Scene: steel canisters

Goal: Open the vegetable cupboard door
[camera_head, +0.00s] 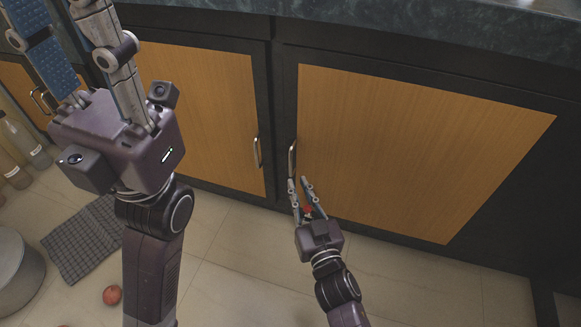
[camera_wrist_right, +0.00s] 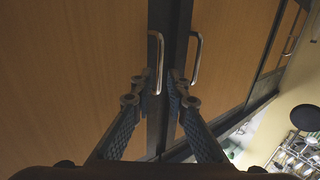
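A wooden cupboard door (camera_head: 390,150) with a dark frame is shut, on the right in the head view. Its upright metal handle (camera_head: 292,158) is near its left edge. My right gripper (camera_head: 298,183) is at this handle, fingers pointing up at it. In the right wrist view the handle (camera_wrist_right: 157,62) lies between the fingertips of my gripper (camera_wrist_right: 158,82), with a gap between the fingers. Contact cannot be told. My left gripper (camera_head: 68,35) is raised in the left foreground, fingers apart and empty, tips cut off by the frame. No label shows which cupboard holds vegetables.
A neighbouring door (camera_head: 205,110) with its own handle (camera_head: 257,152) is shut, close left of the right gripper. A dark countertop (camera_head: 400,28) runs above. A red round object (camera_head: 112,294), a checked mat (camera_head: 85,240) and a metal pot (camera_head: 18,272) are on the floor.

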